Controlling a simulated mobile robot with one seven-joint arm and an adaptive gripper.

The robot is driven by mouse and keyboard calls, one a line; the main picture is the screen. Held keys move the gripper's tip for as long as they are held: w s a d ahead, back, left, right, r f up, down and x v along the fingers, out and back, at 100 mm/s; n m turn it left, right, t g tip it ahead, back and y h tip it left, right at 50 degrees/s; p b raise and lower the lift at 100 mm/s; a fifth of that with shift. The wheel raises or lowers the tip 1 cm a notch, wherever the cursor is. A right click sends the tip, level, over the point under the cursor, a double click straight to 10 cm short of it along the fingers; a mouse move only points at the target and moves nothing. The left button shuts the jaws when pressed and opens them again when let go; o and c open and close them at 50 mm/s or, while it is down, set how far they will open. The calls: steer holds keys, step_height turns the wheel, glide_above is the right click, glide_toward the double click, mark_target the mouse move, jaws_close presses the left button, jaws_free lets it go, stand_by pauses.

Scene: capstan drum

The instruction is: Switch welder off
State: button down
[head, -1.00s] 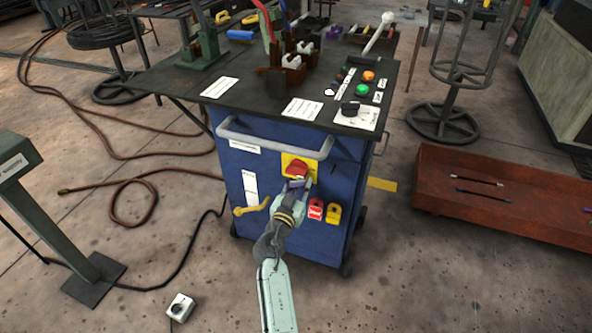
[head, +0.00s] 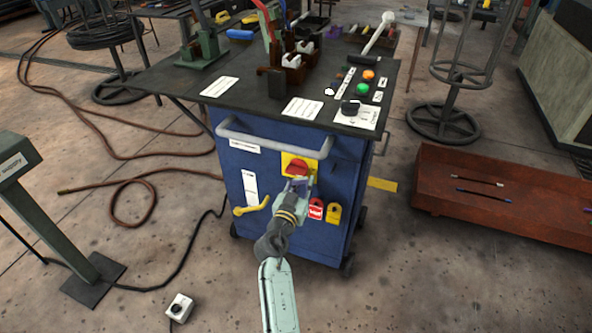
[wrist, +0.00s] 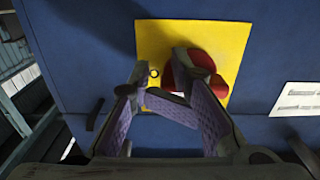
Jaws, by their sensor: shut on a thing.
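The welder is a blue cabinet (head: 235,180) with a dark top and a grey handle bar. On its front is a yellow plate (head: 286,160) with a red rotary switch (head: 299,167). In the wrist view the yellow plate (wrist: 155,40) and red switch (wrist: 222,62) are close ahead. My gripper (head: 298,181) is at the switch from below. In the wrist view my gripper (wrist: 162,72) has its purple-padded fingers at the switch's left part. The right fingertip covers part of the red knob. The grip's contact and switch marking are hidden.
A red padlock-like tag (head: 316,209) and a yellow one (head: 333,213) hang right of my wrist. A yellow lever (head: 252,206) is to the left. The grey handle bar (head: 270,142) runs above the switch. A rusty tray (head: 480,200) stands at right.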

steer(key=shift+d+r, duration=0.1)
steer(key=shift+r, duration=0.15)
stand_by(0.3)
steer(key=shift+r, duration=0.4)
